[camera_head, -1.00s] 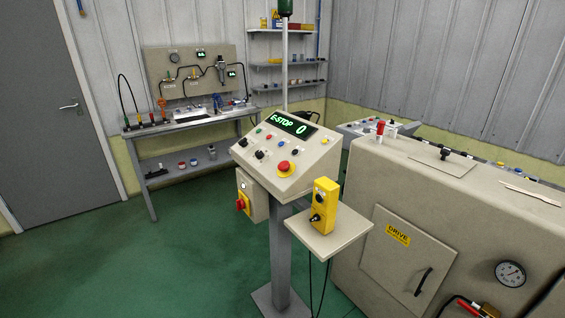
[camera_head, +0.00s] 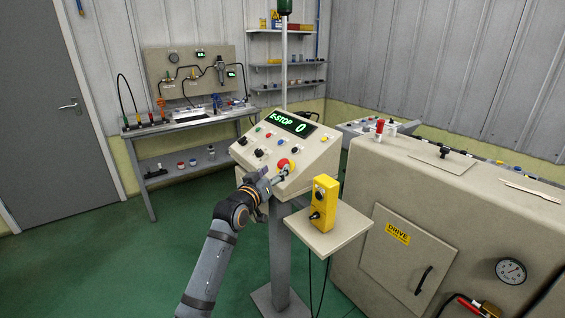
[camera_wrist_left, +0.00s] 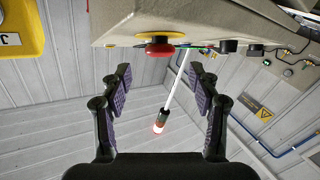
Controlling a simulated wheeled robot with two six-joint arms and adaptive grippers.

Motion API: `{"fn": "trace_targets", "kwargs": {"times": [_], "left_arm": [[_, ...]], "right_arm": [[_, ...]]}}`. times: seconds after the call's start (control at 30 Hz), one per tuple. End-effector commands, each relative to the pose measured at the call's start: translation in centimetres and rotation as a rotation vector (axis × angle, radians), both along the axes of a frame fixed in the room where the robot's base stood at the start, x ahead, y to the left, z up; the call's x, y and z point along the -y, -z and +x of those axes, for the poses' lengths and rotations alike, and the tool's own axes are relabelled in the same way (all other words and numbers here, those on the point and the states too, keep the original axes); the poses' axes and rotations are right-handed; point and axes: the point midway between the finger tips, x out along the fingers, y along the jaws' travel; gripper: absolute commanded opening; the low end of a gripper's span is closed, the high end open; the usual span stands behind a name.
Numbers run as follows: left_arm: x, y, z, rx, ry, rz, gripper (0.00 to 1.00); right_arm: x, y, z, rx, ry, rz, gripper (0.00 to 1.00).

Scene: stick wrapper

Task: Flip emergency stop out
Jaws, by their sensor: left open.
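The red emergency stop button (camera_head: 283,164) sits on a yellow base at the lower right of the sloped control panel (camera_head: 318,160). The panel's display (camera_head: 290,123) reads "E-STOP 0" in green. My left gripper (camera_head: 280,176) is at the panel's front, close to the button and partly covering it. In the left wrist view the red button (camera_wrist_left: 158,49) lies ahead, between the lines of the two open fingers (camera_wrist_left: 160,85), with nothing held. Whether a fingertip touches the button I cannot tell. My right gripper is not in view.
A yellow control box (camera_head: 325,203) stands on a small side shelf (camera_head: 340,236), right of my left gripper. Other knobs and buttons line the panel. A large beige cabinet (camera_head: 440,200) stands at right. The green floor (camera_head: 120,260) is clear at left.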

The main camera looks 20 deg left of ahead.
Motion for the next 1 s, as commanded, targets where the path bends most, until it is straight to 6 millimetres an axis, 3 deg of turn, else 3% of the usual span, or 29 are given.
{"fn": "trace_targets", "kwargs": {"times": [0.1,0.3,0.7,1.0], "left_arm": [[0.4,-0.2,2.7,0.000,0.000,-0.003,0.61],[0.8,-0.1,5.7,-0.001,0.000,0.000,0.61],[0.9,0.1,6.5,-0.001,0.000,0.001,0.60],[0.9,0.1,6.5,-0.001,0.000,0.001,0.19]], "right_arm": [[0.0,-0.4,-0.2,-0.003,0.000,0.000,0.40],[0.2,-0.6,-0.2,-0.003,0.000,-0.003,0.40],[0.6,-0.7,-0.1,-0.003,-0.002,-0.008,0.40],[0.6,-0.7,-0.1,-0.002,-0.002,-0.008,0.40]]}}
